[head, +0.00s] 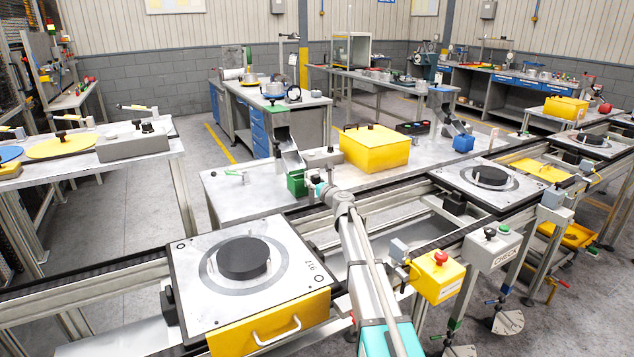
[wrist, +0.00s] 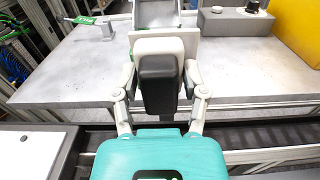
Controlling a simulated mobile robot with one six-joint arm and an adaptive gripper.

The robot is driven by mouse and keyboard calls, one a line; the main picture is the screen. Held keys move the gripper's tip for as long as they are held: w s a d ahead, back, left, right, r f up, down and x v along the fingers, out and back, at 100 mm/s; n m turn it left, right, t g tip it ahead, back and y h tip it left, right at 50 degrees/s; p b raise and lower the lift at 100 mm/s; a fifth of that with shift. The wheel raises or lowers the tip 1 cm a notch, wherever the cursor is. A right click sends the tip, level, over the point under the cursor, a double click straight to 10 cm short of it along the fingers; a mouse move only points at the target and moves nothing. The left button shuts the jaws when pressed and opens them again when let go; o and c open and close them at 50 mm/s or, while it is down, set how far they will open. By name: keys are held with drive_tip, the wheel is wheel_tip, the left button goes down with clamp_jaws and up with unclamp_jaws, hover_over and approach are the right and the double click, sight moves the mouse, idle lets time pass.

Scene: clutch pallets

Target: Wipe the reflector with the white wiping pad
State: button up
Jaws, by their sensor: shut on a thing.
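My gripper (wrist: 160,88) is shut on a block with a dark front (wrist: 157,85) and a pale, white face behind it (wrist: 158,46). It looks like the white wiping pad with its dark grip. The fingers press on both sides of it, and it is held up near the table's front edge. In the head view my gripper (head: 326,190) is small, over the conveyor's far side beside the green bin (head: 297,184); the pad is not clear there. I cannot make out the reflector for certain in either view; the held block hides what lies straight ahead of it.
A metal chute (head: 291,155) leads to the green bin. A grey box with a black knob (head: 321,157) and a yellow box (head: 375,148) stand on the table. A pallet with a black disc (head: 243,258) sits on the conveyor at left. The table's left part is mostly clear.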

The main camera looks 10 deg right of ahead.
drive_tip(key=shift+s+a, duration=0.25)
drive_tip(key=shift+a, duration=0.45)
drive_tip(key=shift+s+a, duration=0.2)
drive_tip(key=shift+a, duration=0.45)
drive_tip(key=shift+s, duration=0.1)
drive_tip(key=shift+v, duration=2.95)
drive_tip(key=shift+s+d, duration=0.1)
drive_tip(key=shift+v, duration=1.35)
drive_tip(key=shift+r, duration=0.15)
